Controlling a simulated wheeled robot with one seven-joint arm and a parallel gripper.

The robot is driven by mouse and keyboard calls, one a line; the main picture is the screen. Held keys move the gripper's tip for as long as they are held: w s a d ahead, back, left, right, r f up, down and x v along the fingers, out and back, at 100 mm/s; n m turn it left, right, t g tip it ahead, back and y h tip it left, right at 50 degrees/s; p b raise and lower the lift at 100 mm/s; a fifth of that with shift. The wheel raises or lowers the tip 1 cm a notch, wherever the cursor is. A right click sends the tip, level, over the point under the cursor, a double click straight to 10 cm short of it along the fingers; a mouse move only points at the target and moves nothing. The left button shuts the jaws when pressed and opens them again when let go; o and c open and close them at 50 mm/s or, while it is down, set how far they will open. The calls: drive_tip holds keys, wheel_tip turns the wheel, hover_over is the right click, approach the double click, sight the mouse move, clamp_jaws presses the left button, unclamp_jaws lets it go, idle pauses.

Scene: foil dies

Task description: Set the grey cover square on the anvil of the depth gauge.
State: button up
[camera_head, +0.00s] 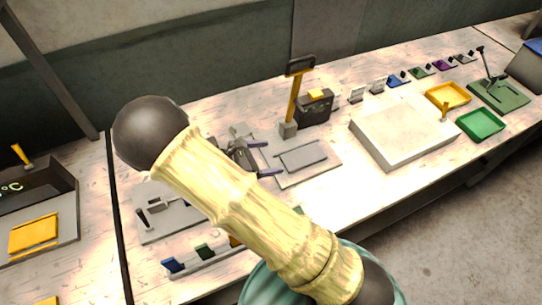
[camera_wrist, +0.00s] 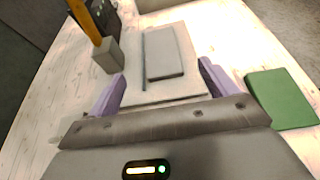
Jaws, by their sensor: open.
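A flat dark grey rectangular piece, which looks like the grey cover (camera_head: 303,156), lies on a thin pale plate (camera_head: 326,164); it also shows in the wrist view (camera_wrist: 166,54). A thin dark strip runs along its left side there. My gripper (camera_head: 265,159) is open and empty, its purple fingers left of the cover in the head view. In the wrist view my gripper (camera_wrist: 162,70) has its fingers apart on either side of the cover's near end. A yellow post (camera_head: 294,95) with a grey block (camera_head: 288,130) stands behind; I cannot tell which part is the depth gauge's anvil.
A dark box (camera_head: 314,109) stands beside the post. A large pale block (camera_head: 403,132) and yellow (camera_head: 448,96) and green (camera_head: 481,125) trays lie right. A green piece (camera_wrist: 280,99) lies right of my gripper. My arm hides part of the bench.

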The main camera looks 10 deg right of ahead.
drive_tip(key=shift+s+d+m+g, duration=0.2)
drive_tip(key=shift+d+m+g, duration=0.1)
drive_tip(key=shift+d+m, duration=0.1)
drive_tip(key=s+d+m+g+y, duration=0.1)
drive_tip(key=d+m, duration=0.1)
drive_tip(key=s+d+r+m+g+y, duration=0.1)
drive_tip(key=s+d+m+g+y, duration=0.1)
drive_tip(key=m, duration=0.1)
drive_tip(key=shift+s+d+g+y, duration=0.2)
drive_tip(key=shift+s+g+y, duration=0.05)
drive_tip(key=shift+g+y, duration=0.05)
drive_tip(key=s+d+r+m+t+y, duration=0.2)
drive_tip(key=s+d+r+m+y, duration=0.3)
drive_tip(key=m, duration=1)
wheel_tip(320, 180, up, 4)
drive_tip(key=s+y, duration=0.2)
drive_tip(key=y, duration=0.2)
drive_tip(key=shift+d+r+m+t, duration=0.15)
drive_tip(key=shift+r+m+t, duration=0.15)
drive_tip(key=shift+m, duration=0.1)
drive_tip(key=shift+f, duration=0.1)
